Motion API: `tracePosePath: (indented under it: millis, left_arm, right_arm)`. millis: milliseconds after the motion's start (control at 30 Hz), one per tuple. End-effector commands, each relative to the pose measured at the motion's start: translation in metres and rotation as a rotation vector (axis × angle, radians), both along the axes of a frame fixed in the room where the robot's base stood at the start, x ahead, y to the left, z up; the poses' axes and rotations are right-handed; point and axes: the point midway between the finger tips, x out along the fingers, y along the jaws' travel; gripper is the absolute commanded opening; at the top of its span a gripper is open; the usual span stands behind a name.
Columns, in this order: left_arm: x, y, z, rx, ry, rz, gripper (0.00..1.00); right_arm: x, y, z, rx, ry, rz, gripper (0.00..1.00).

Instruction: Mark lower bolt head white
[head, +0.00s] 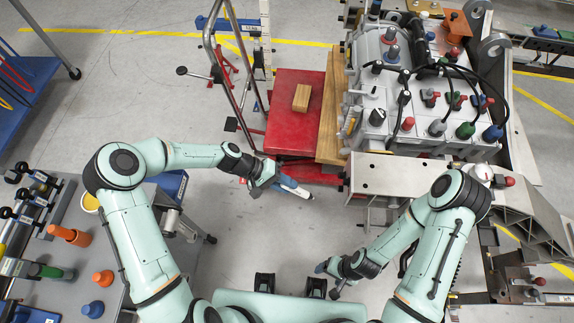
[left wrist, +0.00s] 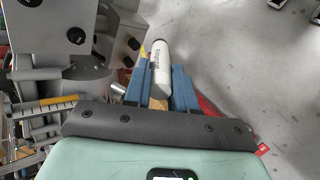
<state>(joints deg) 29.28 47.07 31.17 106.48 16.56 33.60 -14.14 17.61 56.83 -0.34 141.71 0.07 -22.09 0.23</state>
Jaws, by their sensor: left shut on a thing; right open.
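My left gripper (head: 280,184) is shut on a white marker (head: 298,190), in front of the red platform and left of the metal bracket. In the left wrist view the white marker (left wrist: 161,66) with dark lettering sticks out past the blue fingers of my left gripper (left wrist: 160,84). Its tip is hard to make out. I cannot tell which part is the lower bolt head. My right gripper (head: 333,276) is open and empty, low near my base.
An engine assembly (head: 378,145) with cables and coloured caps stands on a fixture with a flat metal bracket (head: 395,178). A red platform (head: 288,130) carries a wooden block (head: 302,98). A tool cart (head: 62,253) stands at left. Grey floor is clear in the middle.

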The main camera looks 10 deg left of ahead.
Motion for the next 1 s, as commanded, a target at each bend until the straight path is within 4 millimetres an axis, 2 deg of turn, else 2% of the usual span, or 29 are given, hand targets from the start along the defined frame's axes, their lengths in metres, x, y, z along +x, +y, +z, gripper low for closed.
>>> tracePosePath:
  millis: [33,133,200,300,467,1000]
  left_arm:
    - [0.008,0.0,0.015,-0.082,0.002,0.025,0.0]
    - [0.021,-0.001,0.048,-0.193,0.006,0.05,0.0]
    - [0.026,0.0,0.064,-0.235,0.007,0.062,0.0]
    - [0.03,0.0,0.076,-0.266,0.008,0.07,0.0]
    - [0.031,-0.004,0.08,-0.275,0.009,0.072,0.0]
    - [0.03,-0.038,0.079,-0.272,0.01,0.072,0.0]
  right_arm:
    - [-0.005,0.0,-0.008,0.0,0.006,0.0,0.74]
    - [-0.007,0.0,-0.013,-0.001,0.008,0.0,0.74]
    - [-0.008,0.0,-0.015,0.0,0.009,0.0,0.74]
    - [-0.008,0.0,-0.015,0.0,0.009,0.0,0.74]
    - [-0.008,0.0,-0.016,0.0,0.009,0.0,0.74]
    - [-0.009,0.0,-0.018,0.0,0.01,0.0,0.74]
